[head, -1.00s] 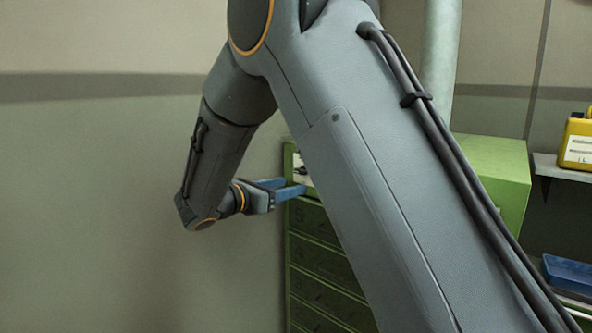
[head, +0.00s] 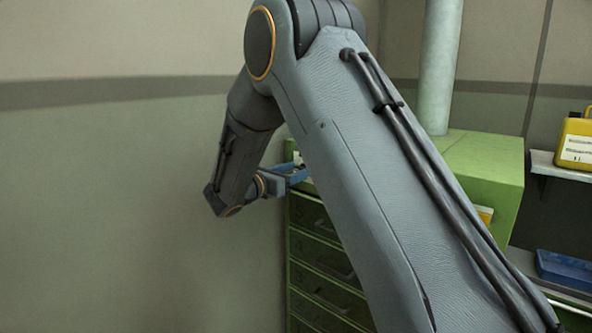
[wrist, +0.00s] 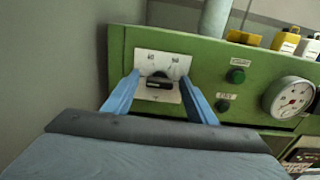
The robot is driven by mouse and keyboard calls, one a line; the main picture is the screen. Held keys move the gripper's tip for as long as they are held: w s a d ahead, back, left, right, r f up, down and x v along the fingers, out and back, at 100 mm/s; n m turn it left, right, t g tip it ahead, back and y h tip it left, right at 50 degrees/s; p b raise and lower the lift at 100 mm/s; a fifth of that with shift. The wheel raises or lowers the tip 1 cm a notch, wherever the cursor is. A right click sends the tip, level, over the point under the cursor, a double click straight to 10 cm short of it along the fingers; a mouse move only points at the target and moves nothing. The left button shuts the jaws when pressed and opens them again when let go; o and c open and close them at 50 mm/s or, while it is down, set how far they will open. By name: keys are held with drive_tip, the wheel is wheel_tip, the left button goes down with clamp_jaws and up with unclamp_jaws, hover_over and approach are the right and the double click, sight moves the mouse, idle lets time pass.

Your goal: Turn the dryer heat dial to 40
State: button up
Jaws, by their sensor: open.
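The heat dial (wrist: 159,82) is a black knob on a white scale plate (wrist: 147,61) on the dryer's green front panel (wrist: 205,55), seen in the wrist view. The numbers on the plate are small; 60 seems readable above the knob. My gripper (wrist: 158,88) is open, its blue fingers to the left and right of the dial; I cannot tell whether they touch it. In the head view my gripper (head: 297,172) is at the upper left of the green dryer (head: 480,165), partly behind my own arm. The dial is hidden there.
Right of the dial are two green buttons (wrist: 236,76) with labels and a round gauge (wrist: 289,97). Yellow and white containers (wrist: 285,40) stand behind. In the head view, green drawers (head: 318,255) lie below, with a wall at left and a blue tray (head: 570,268) at right.

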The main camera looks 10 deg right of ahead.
drive_tip(key=shift+c, duration=0.3)
drive_tip(key=c, duration=1)
drive_tip(key=shift+m+b, duration=0.3)
drive_tip(key=shift+b, duration=0.2)
drive_tip(key=m+b, duration=0.3)
drive_tip(key=b, duration=0.2)
drive_tip(key=m+b, duration=0.4)
drive_tip(key=b, duration=0.2)
drive_tip(key=m+b, duration=0.4)
drive_tip(key=b, duration=0.2)
drive_tip(key=shift+s+f, duration=0.1)
drive_tip(key=shift+f, duration=0.15)
drive_tip(key=shift+r+b, duration=0.1)
drive_tip(key=shift+b, duration=0.4)
